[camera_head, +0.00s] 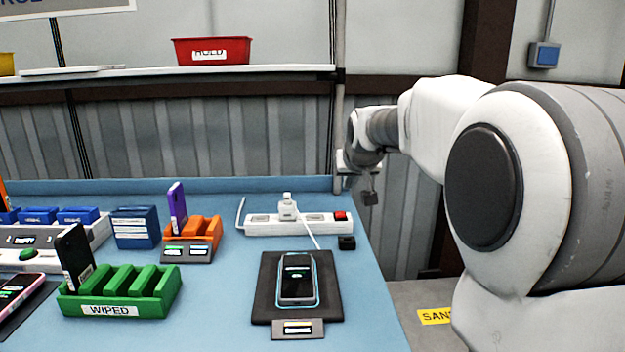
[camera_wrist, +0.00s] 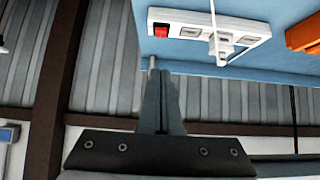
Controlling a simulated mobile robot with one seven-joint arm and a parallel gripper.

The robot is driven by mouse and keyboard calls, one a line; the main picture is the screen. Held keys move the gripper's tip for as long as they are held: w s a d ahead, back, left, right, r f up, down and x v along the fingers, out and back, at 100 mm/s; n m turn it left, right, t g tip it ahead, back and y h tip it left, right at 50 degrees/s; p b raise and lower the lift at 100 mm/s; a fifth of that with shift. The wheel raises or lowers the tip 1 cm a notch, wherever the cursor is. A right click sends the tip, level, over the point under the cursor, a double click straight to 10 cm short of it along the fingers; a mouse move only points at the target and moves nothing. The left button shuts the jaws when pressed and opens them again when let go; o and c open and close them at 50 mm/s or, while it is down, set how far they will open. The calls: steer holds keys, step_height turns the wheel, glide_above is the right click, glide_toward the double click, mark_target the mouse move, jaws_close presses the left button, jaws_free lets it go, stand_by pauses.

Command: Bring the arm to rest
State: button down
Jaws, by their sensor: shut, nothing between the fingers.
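My arm stretches in from the right in the head view and is held up beyond the right edge of the blue table (camera_head: 215,325). My gripper (camera_head: 370,198) hangs at its end, past the table's back right corner, and looks small and dark there. In the wrist view my gripper (camera_wrist: 161,75) shows its two fingers together, with nothing between them. It touches nothing that I can see. The white power strip (camera_wrist: 205,22) with a red switch lies on the table beyond the fingertips; it also shows in the head view (camera_head: 262,227).
A phone (camera_head: 297,279) lies on a dark pad near the table's right side. A green WIPED rack (camera_head: 120,292) holds a dark phone. An orange rack (camera_head: 207,233) holds a purple phone. A shelf above bears a red HOLD bin (camera_head: 212,50).

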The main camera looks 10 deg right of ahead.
steer(key=s+a+f+n+g+y, duration=0.1)
steer(key=s+a+f, duration=0.25)
steer(key=s, duration=0.75)
steer(key=s+a+f+g, duration=0.2)
steer(key=s+a, duration=0.2)
steer(key=s, duration=0.8)
steer(key=s+a+f+n+g+y, duration=0.1)
steer(key=s+a+f, duration=0.25)
steer(key=s, duration=0.75)
step_height(320, 180, up, 16)
steer(key=s+p, duration=0.1)
steer(key=p, duration=1.5)
steer(key=shift+a+p, duration=0.3)
steer(key=shift+p, duration=0.1)
steer(key=shift+s+r, duration=0.1)
